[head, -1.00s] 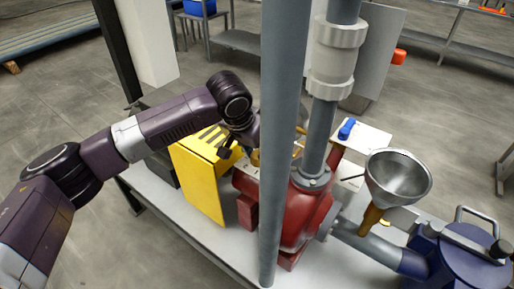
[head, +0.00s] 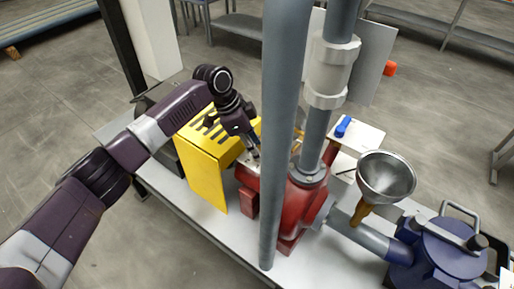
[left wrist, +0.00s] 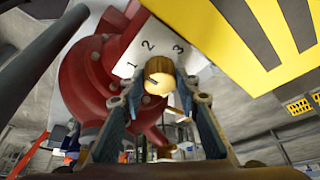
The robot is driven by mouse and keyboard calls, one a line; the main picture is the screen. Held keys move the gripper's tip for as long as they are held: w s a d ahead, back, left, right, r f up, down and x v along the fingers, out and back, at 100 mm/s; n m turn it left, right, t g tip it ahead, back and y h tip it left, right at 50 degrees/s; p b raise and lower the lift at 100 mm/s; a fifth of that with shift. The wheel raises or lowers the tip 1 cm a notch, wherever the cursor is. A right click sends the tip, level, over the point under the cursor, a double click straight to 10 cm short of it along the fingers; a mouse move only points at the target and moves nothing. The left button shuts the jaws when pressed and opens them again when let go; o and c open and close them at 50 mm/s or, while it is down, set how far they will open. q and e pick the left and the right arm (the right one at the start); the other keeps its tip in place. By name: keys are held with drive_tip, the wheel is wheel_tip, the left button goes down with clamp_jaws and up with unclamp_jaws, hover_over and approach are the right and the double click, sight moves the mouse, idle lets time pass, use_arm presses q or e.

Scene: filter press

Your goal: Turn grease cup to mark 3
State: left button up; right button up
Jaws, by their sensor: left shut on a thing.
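The brass grease cup (left wrist: 157,77) sits in front of a white number plate (left wrist: 122,68) on the red pump housing (left wrist: 90,75) in the left wrist view. The plate shows 1, 2 and 3 in an arc around the cup. A short dark line shows on the cup's face; I cannot tell surely which number it points to. My left gripper (left wrist: 160,95) is shut on the cup, one finger at each side. In the head view, my left gripper (head: 255,153) reaches down beside the red housing (head: 300,205), and the cup is hidden there. My right gripper is not in view.
A yellow slotted guard (head: 205,175) stands close beside my left gripper. A grey vertical pipe (head: 283,130) rises just right of it. A steel funnel (head: 386,178) and a blue vessel (head: 448,255) stand farther right on the bench.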

use_arm(q)
drive_tip(key=m+b, duration=0.1)
drive_tip(key=m+g+b, duration=0.1)
drive_tip(key=m, duration=0.1)
drive_tip(key=shift+w+d+f+m+g, duration=0.1)
drive_tip(key=shift+w+f+m+g, duration=0.05)
drive_tip(key=shift+m+g, duration=0.15)
drive_tip(key=shift+m+g+y+b, duration=0.4)
drive_tip(key=shift+m+g+b, duration=0.3)
drive_tip(key=shift+m+b, duration=1.45)
drive_tip(key=o, duration=1.2)
drive_tip(key=shift+c, duration=0.2)
drive_tip(key=v, duration=0.7)
drive_tip(key=shift+r, duration=0.4)
drive_tip(key=shift+w, duration=0.1)
